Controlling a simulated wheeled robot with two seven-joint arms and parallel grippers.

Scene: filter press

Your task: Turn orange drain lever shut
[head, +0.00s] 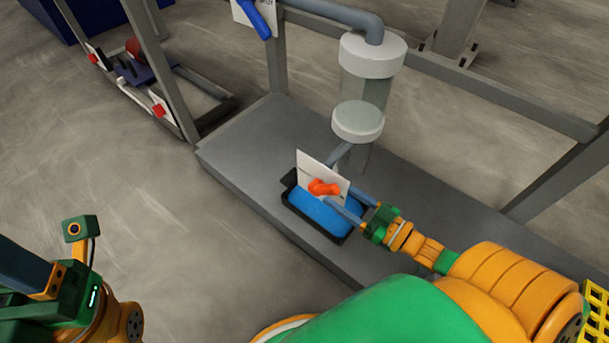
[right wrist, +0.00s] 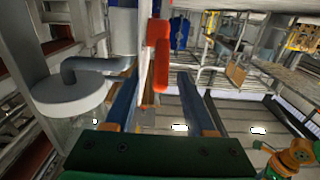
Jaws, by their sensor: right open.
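The orange drain lever (head: 324,187) sits in front of a white upright plate (head: 311,169), low under the clear vessel. In the right wrist view the lever (right wrist: 160,55) stands upright between the finger lines, beside the plate's edge. My right gripper (head: 343,197) is open, its two blue-grey fingers reaching toward the lever from the right. In the right wrist view the gripper (right wrist: 160,82) shows a gap around the lever's lower part; I see no clear grip or contact. My left gripper (head: 22,268) is at the lower left, far from the lever; its fingertips are out of frame.
A black tray with a blue inside (head: 318,214) lies below the lever on the grey platform (head: 240,160). The clear vessel (head: 364,92) and grey frame posts (head: 276,55) stand behind. A blue lever (head: 257,20) hangs at the top.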

